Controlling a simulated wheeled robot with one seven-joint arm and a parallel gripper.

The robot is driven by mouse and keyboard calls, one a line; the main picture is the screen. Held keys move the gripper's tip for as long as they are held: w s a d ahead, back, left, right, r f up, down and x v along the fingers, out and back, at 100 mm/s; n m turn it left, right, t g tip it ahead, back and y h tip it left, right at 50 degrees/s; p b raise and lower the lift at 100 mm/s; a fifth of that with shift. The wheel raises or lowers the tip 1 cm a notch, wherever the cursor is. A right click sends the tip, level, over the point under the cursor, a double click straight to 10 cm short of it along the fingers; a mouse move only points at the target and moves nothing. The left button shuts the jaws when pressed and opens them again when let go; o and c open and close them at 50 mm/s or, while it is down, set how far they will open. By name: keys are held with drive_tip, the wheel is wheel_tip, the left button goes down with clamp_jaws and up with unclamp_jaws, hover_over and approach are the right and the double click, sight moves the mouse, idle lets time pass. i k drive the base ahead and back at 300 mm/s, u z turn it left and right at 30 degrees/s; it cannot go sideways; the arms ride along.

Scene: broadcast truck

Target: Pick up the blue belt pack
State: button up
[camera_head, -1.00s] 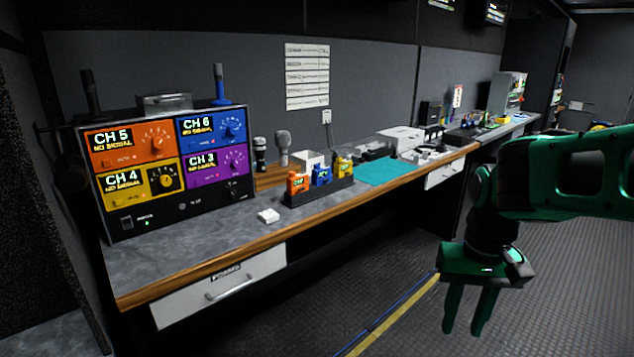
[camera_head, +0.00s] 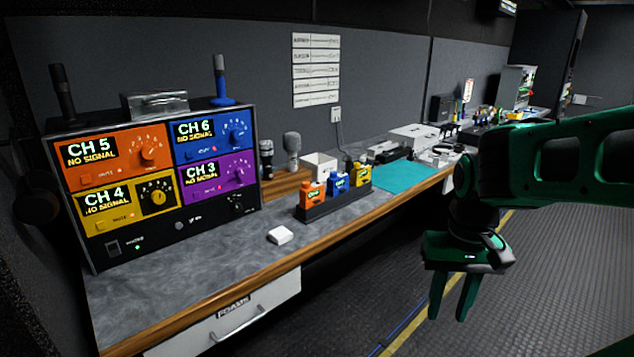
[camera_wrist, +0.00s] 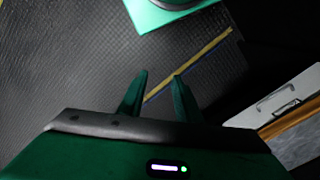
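The blue belt pack (camera_head: 337,182) stands upright in a dark rack (camera_head: 334,203) on the worktop. It sits between an orange pack (camera_head: 311,194) on its left and a yellow pack (camera_head: 360,174) on its right. My green gripper (camera_head: 450,306) hangs over the floor in front of the counter, to the right of the packs and apart from them. In the wrist view the two fingers (camera_wrist: 155,95) are spread with nothing between them, above the floor. The packs are not in the wrist view.
The channel receiver box (camera_head: 160,180) stands at the left of the worktop (camera_head: 200,257). A small white block (camera_head: 280,235) lies in front of the rack. Microphones (camera_head: 291,148) and a white box (camera_head: 320,166) are behind. A teal mat (camera_head: 405,177) lies to the right. A drawer (camera_head: 225,325) is below.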

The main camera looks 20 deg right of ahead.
sight(343, 178)
drive_tip(key=z, duration=0.05)
drive_tip(key=i, duration=0.9)
